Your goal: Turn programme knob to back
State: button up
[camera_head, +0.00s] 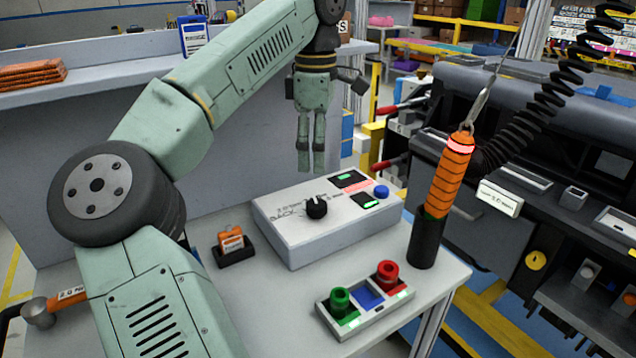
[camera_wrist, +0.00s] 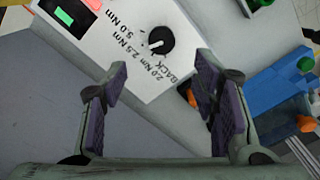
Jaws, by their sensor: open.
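The black programme knob (camera_head: 316,207) stands on the top of a white control box (camera_head: 330,246) on the table. In the wrist view the knob (camera_wrist: 160,40) carries a short white pointer mark directed roughly left; the exact setting is hard to tell. Labels 5.0 Nm, 2.5 Nm, 2.0 Nm and BACK are printed around its left and lower side, with BACK (camera_wrist: 180,78) lowest. My gripper (camera_head: 311,160) hangs above the box, fingers pointing down, apart from the knob. In the wrist view the gripper (camera_wrist: 162,68) is open and empty, the knob beyond its fingertips.
Green-lit displays and a blue button (camera_head: 381,192) are on the box's right side. An orange tool (camera_head: 450,176) stands in a black holder on the right, with a coiled cable. A tray with green and red pieces (camera_head: 366,298) and a small orange item (camera_head: 231,241) are in front.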

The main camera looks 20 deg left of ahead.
aim_at(316, 203)
notch_tip(316, 203, down, 10)
jog(key=shift+s+d+f+p, duration=0.1)
jog(key=shift+f+p, duration=0.1)
jog(key=shift+p, duration=0.4)
jog(key=shift+c, duration=0.6)
jog(key=c, duration=1)
jog(key=shift+c, duration=0.2)
